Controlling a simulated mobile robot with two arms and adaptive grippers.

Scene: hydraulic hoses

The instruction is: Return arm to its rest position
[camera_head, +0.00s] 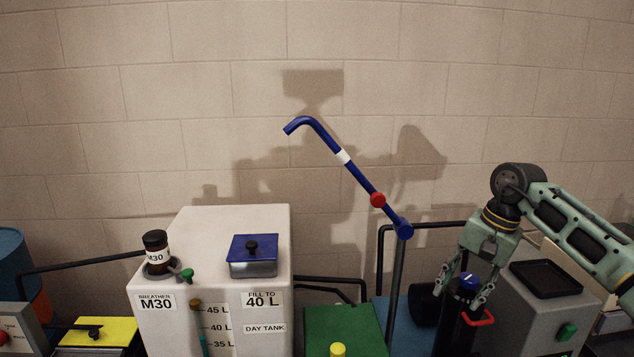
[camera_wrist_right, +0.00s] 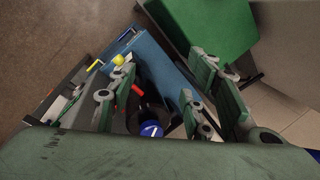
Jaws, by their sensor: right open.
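My right arm comes in from the right in the head view, bent at a dark round joint. Its green-grey gripper (camera_head: 466,291) points down, with its fingers spread on either side of a black cylinder with a blue cap (camera_head: 469,281). In the right wrist view the gripper (camera_wrist_right: 156,92) is open, and the blue cap (camera_wrist_right: 150,129) shows between the finger bases. I cannot tell whether the fingers touch the cylinder. My left gripper is not in view.
The white day tank (camera_head: 215,240) stands left, with a breather (camera_head: 156,246) and blue-lidded filler (camera_head: 253,251). A grey box (camera_head: 545,310) stands right. Space above my arm is clear.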

